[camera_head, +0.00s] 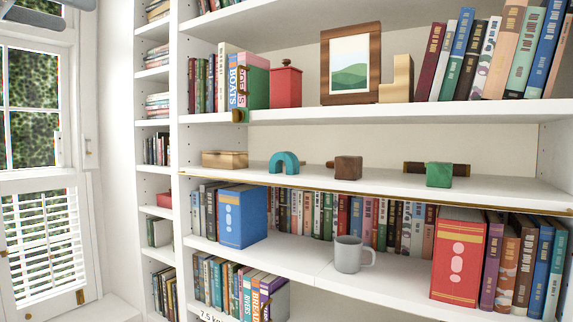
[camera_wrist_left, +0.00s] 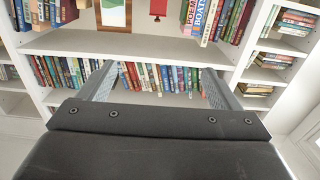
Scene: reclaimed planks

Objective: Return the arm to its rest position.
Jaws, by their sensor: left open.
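My left gripper (camera_head: 48,12) shows only in part at the top left corner of the head view, in front of the window. In the left wrist view my left gripper (camera_wrist_left: 158,72) has its two grey fingers wide apart with nothing between them. The gripper looks clear of the shelves and touches nothing that I can see. My right gripper is in neither view.
A white bookcase (camera_head: 360,112) fills the head view. A grey mug (camera_head: 348,254), a blue box file (camera_head: 242,217) and a red one (camera_head: 459,258) stand on a lower shelf. A teal arch (camera_head: 284,163) and small blocks sit above. A window (camera_head: 35,120) is at left.

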